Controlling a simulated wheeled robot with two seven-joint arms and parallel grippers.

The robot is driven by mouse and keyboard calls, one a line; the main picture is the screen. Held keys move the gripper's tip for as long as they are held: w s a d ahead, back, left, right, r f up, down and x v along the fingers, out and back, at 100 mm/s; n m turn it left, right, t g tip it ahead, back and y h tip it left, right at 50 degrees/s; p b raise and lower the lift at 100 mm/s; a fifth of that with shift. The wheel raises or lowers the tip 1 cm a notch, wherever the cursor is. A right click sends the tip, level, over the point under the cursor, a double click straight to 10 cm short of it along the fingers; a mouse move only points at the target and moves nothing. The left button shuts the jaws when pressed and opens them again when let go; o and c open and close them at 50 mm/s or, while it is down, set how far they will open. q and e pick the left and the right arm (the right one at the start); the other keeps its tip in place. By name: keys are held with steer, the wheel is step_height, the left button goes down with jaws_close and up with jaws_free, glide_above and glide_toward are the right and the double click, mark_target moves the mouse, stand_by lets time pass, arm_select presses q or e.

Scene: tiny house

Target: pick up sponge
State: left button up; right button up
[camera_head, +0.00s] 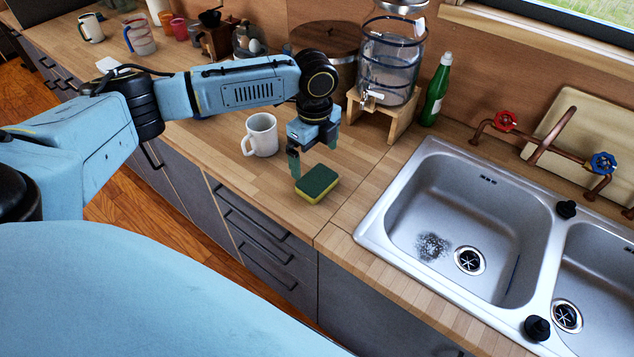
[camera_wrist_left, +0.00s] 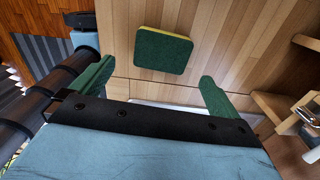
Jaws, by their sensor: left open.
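The sponge (camera_head: 317,183) is green on top with a yellow edge. It lies flat on the wooden counter, left of the sink. It also shows in the left wrist view (camera_wrist_left: 163,50), ahead of and between the two green fingers. My left gripper (camera_head: 314,160) is open and empty, just above and behind the sponge in the head view. In the left wrist view my left gripper (camera_wrist_left: 155,85) has its fingers spread wider than the sponge, and they do not touch it. My right gripper is not in view.
A white mug (camera_head: 262,135) stands left of the gripper. A glass dispenser (camera_head: 390,70) on a wooden stand (camera_head: 398,122) and a green bottle (camera_head: 437,90) stand behind. The steel sink (camera_head: 400,190) is to the right. The counter around the sponge is clear.

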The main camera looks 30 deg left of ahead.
mark_target(317, 179)
arm_select(q)
steer(key=f, duration=0.8)
steer(key=shift+w+d+f, duration=0.15)
steer(key=shift+w, duration=0.05)
steer(key=c, duration=0.8)
